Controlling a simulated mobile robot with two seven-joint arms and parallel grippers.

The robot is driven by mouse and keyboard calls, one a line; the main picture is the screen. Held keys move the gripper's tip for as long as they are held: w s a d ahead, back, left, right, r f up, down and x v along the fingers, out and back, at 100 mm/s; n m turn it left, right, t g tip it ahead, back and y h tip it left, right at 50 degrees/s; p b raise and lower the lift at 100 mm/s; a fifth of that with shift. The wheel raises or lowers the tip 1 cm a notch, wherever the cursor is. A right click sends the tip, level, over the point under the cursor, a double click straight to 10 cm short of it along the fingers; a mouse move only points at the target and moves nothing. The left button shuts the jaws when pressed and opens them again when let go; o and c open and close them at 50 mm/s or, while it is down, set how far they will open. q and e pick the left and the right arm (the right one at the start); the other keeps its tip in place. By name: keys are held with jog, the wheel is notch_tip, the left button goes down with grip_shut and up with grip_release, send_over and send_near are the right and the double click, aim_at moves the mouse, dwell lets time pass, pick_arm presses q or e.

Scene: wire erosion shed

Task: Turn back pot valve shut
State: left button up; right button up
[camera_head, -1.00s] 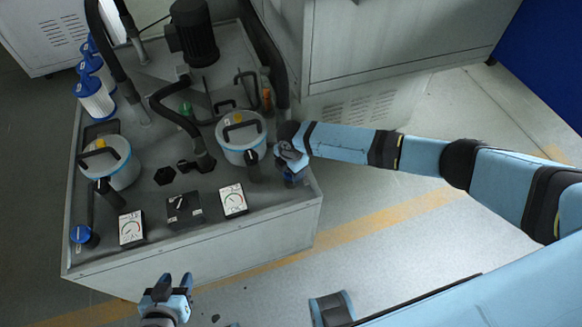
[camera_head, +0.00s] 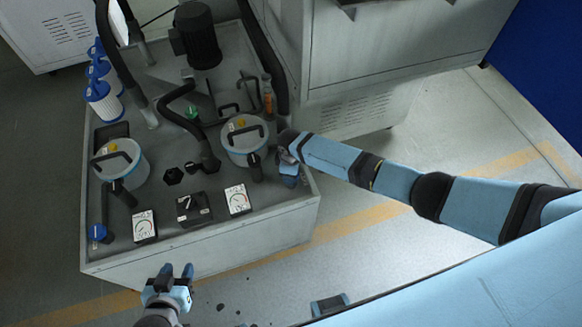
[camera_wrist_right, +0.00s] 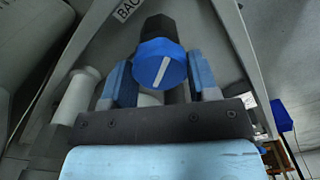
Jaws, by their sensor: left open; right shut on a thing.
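The valve knob (camera_wrist_right: 162,66) is blue and faceted, with a white line across its face. In the right wrist view it sits between the two blue fingers of my right gripper (camera_wrist_right: 162,84), which is shut on it. A label beginning "BAC" (camera_wrist_right: 127,9) lies beyond it. In the head view my right gripper (camera_head: 289,172) is beside the right-hand pot (camera_head: 242,150) and largely hides this knob. My left gripper (camera_head: 178,276) is open and empty, in front of the machine's front edge. A second blue knob (camera_head: 97,232) is at the machine's front left corner.
The grey machine top (camera_head: 190,228) carries a left pot (camera_head: 124,170), two dial gauges, a black switch box (camera_head: 193,207), hoses and a motor (camera_head: 197,35). A grey cabinet (camera_head: 400,50) stands behind my right arm. Open floor (camera_head: 420,262) lies right of the machine.

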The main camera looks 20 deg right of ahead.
jog(key=m+p, duration=0.2)
jog(key=m, duration=0.1)
jog(key=shift+r+m, duration=0.15)
jog(key=shift+m, duration=0.15)
jog(key=shift+m+p, duration=0.5)
jog(key=shift+m, duration=0.8)
jog(key=o, duration=0.9)
jog(key=shift+r, duration=0.4)
notch_tip(320, 180, up, 13)
jog(key=shift+f+p, duration=0.1)
jog(key=shift+p, duration=0.4)
